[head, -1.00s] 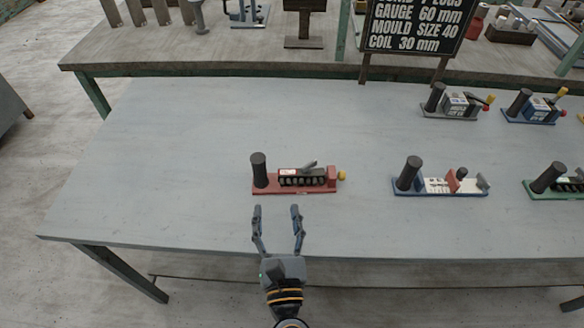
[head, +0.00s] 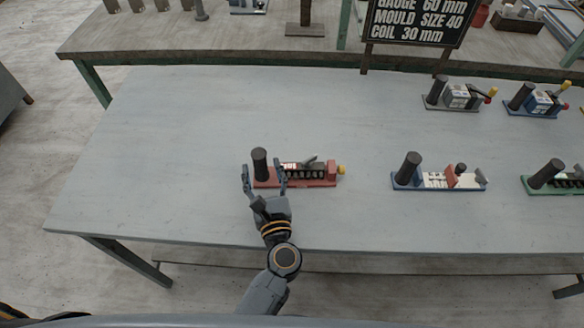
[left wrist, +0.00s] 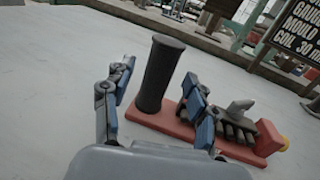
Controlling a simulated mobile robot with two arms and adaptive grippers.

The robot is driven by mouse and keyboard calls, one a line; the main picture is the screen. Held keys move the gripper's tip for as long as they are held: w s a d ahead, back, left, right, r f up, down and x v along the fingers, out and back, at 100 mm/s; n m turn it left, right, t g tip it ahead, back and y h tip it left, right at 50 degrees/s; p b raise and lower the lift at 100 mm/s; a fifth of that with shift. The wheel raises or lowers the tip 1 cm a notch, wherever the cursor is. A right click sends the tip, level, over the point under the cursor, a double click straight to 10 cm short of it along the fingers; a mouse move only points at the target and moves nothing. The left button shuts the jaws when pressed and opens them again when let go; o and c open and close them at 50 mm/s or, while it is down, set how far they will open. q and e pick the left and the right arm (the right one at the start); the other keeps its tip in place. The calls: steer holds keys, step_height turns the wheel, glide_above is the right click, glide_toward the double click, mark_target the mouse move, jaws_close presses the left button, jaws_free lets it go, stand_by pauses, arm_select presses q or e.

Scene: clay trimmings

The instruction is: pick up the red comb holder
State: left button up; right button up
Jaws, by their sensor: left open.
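The red comb holder (head: 318,183) lies on the grey table, left of the other holders. It has a red base, a dark upright cylinder (head: 260,163) at its left end, a dark comb-like row and a yellow knob at its right end. My left gripper (head: 264,180) is open at its left end, with one finger on each side of the cylinder as seen in the head view. In the left wrist view, the cylinder (left wrist: 160,75) stands between the open fingers, slightly beyond them. Contact cannot be told. My right gripper is not in view.
A blue-based holder (head: 408,186) and a green-based holder (head: 530,186) stand to the right on the same table (head: 170,150). More holders stand at the back right, near a black sign (head: 418,20). The table's left part is clear.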

arm_select(q)
steer(key=x, duration=0.3)
steer(key=shift+f+p, duration=0.15)
steer(key=shift+p, duration=0.15)
steer(key=shift+c, duration=0.8)
jaws_close()
